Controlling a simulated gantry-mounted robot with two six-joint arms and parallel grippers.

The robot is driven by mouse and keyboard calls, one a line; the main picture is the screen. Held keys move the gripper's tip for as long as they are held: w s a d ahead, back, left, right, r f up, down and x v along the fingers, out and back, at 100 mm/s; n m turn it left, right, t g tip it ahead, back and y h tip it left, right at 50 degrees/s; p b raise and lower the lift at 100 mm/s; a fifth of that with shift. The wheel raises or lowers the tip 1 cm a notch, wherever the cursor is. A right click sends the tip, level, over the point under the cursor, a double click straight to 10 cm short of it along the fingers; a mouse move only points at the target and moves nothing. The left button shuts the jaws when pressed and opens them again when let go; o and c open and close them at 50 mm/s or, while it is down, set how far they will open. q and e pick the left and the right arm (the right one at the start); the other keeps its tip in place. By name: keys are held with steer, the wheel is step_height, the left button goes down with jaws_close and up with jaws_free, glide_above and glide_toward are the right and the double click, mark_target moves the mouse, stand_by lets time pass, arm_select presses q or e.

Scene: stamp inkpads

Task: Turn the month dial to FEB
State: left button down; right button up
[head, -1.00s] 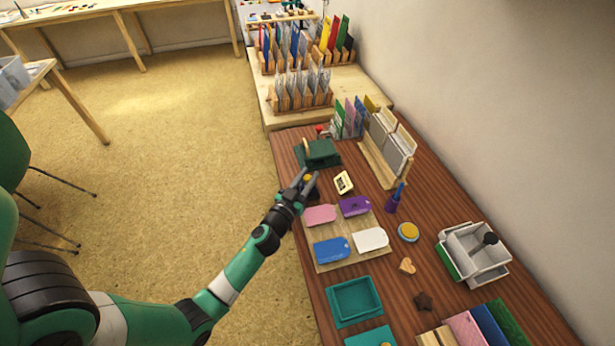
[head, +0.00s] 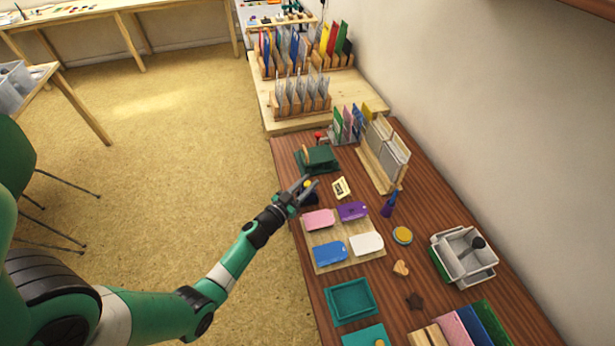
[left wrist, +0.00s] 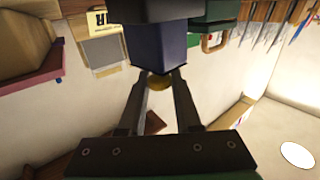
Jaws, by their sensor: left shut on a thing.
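My left gripper (head: 303,186) is at the left edge of the wooden table. In the left wrist view, its fingertips (left wrist: 160,80) are shut on a small yellow knob (left wrist: 159,82). The knob sits at the end of a dark blue block (left wrist: 160,48), which seems to be the month dial's body. The yellow knob also shows between the fingers in the head view (head: 308,184). The dial's markings are too small or hidden to read. A cream card with dark print (head: 341,188) stands just right of the gripper. My right gripper is not in view.
A green stamp pad or press (head: 318,158) lies behind the gripper. A wooden board (head: 345,241) with pink, purple, blue and white tags lies in front. A purple cup (head: 388,209) and a yellow-topped round tin (head: 402,235) stand to the right.

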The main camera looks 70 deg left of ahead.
arm_select(q)
steer(key=shift+s+a+r+m+h+p, duration=0.1)
steer(key=shift+a+r+m+h+p, duration=0.1)
steer(key=shift+r+m+h+p, duration=0.4)
steer(key=shift+f+t+h+p, duration=0.3)
steer(key=shift+t+h+p, duration=0.2)
steer(key=shift+f+m+h, duration=0.2)
steer(key=shift+m+h, duration=0.5)
steer(key=shift+h, duration=0.1)
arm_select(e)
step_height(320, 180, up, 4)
arm_select(q)
steer(key=m+h, duration=0.1)
steer(key=h+b, duration=0.1)
steer(key=shift+f+m+t+h, duration=0.25)
steer(key=shift+m+t+h, duration=0.15)
steer(key=m+h+b, duration=0.2)
steer(key=h+b, duration=0.1)
steer(key=m+h+b, duration=0.2)
steer(key=h+b, duration=0.1)
steer(key=shift+d+f+g, duration=0.15)
steer(key=shift+g, duration=0.25)
steer(key=shift+d+r+m+g+h+b, duration=0.1)
steer(key=shift+r+m+g+h+b, duration=0.2)
steer(key=shift+m+h+b, duration=0.45)
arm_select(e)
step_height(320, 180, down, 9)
